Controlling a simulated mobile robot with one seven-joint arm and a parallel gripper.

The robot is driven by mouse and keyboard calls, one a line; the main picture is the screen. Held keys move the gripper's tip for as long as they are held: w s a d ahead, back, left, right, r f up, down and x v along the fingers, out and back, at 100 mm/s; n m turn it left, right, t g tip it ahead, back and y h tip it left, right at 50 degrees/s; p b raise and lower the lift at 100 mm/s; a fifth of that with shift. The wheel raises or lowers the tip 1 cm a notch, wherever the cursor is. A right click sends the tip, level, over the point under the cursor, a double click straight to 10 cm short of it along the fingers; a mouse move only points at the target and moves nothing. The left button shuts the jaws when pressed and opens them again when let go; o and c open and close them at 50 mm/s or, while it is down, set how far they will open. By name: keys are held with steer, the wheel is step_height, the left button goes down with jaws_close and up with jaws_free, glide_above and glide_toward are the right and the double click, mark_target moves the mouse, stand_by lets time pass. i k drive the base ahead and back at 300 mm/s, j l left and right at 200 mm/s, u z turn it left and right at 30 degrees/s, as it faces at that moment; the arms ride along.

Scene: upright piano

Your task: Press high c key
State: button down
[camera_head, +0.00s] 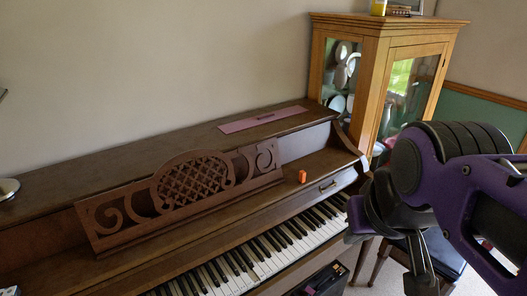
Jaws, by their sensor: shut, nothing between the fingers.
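The piano keyboard (265,258) runs diagonally from the bottom left up to the right, with white and black keys showing. Its high end is at the right, close to my arm; I cannot single out the high C key there. My gripper (421,272) hangs at the lower right with its fingers pointing down. It is shut and empty, to the right of the keyboard's high end in the picture and apart from the keys. My purple and black arm reaches in from the right edge.
A carved music stand (195,178) and an orange block (302,176) are above the keys on the brown piano (60,190). A wooden glass-fronted cabinet (376,42) stands behind its right end. A dark open box (322,281) shows below the keyboard.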

mark_target(268, 272)
steer(key=i+l, duration=0.4)
steer(key=l, duration=0.2)
steer(key=u, duration=2.2)
steer(key=j+u, duration=0.2)
steer(key=j, duration=0.4)
steer(key=l+z, duration=0.2)
steer(key=l, duration=0.45)
